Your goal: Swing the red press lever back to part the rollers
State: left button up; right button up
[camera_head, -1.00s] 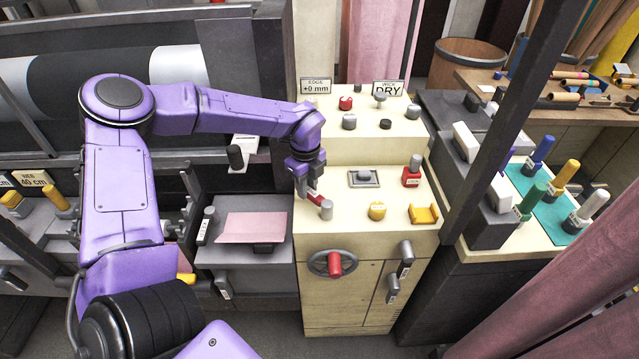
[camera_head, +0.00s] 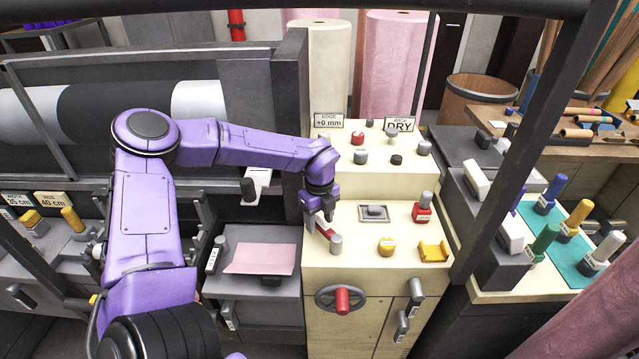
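A short red lever (camera_head: 325,230) with a grey cylindrical knob (camera_head: 336,244) sits near the left edge of the cream console top (camera_head: 362,260). My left gripper (camera_head: 319,218) points down just above and behind the red lever. Its two dark fingers are apart, with nothing seen between them. I cannot tell whether a finger touches the lever. A second red piece with a grey knob (camera_head: 423,209) stands farther right on the console; its label is too small to read. The rollers (camera_head: 95,112) lie behind my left arm and are partly hidden. My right gripper is not in view.
A handwheel with a red grip (camera_head: 342,300) is on the console front. A yellow knob (camera_head: 386,246) and a yellow cradle (camera_head: 433,252) share the top. A dark post (camera_head: 505,150) rises at right. A tray with pink felt (camera_head: 262,259) is at left.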

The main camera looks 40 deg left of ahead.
aim_at(319, 221)
pick_arm(q)
notch_tip(319, 221, up, 10)
jog(key=b, duration=0.2)
jog(key=shift+r, duration=0.25)
